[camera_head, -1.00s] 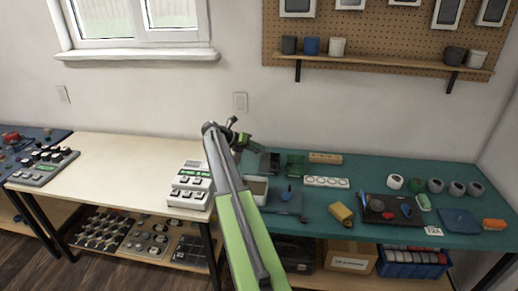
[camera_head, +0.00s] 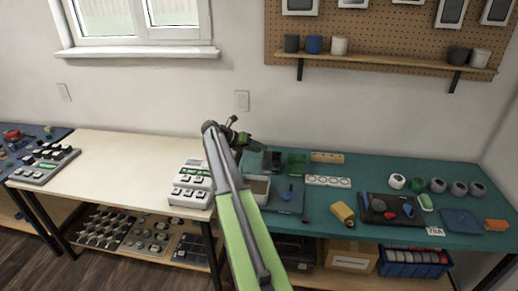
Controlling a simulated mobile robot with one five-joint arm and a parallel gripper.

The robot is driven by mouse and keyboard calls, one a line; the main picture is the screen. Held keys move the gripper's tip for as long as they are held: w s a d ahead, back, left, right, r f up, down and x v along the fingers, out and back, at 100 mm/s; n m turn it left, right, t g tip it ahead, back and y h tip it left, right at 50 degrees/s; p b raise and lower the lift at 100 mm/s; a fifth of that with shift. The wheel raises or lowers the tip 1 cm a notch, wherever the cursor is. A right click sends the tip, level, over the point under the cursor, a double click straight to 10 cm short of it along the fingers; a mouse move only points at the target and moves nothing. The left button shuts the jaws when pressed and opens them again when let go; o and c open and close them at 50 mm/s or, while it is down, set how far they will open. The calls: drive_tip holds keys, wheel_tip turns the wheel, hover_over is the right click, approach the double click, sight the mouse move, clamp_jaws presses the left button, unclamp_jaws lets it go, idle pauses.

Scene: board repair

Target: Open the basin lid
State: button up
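A light-rimmed basin (camera_head: 259,189) stands near the left end of the teal bench, partly hidden behind my arm. A dark panel (camera_head: 271,161) stands just behind it; I cannot tell whether this is its lid. My green and grey arm rises from the bottom centre. My gripper (camera_head: 243,138) is small at the far end of the arm, above the back left of the teal bench, near the dark panel. I cannot tell whether its fingers are apart or touch anything.
A white device (camera_head: 191,185) sits on the pale table (camera_head: 125,158), whose middle is clear.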

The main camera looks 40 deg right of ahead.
drive_tip(key=p+v, duration=0.9)
drive_tip(key=v, duration=0.8)
drive_tip(key=shift+f, duration=0.1)
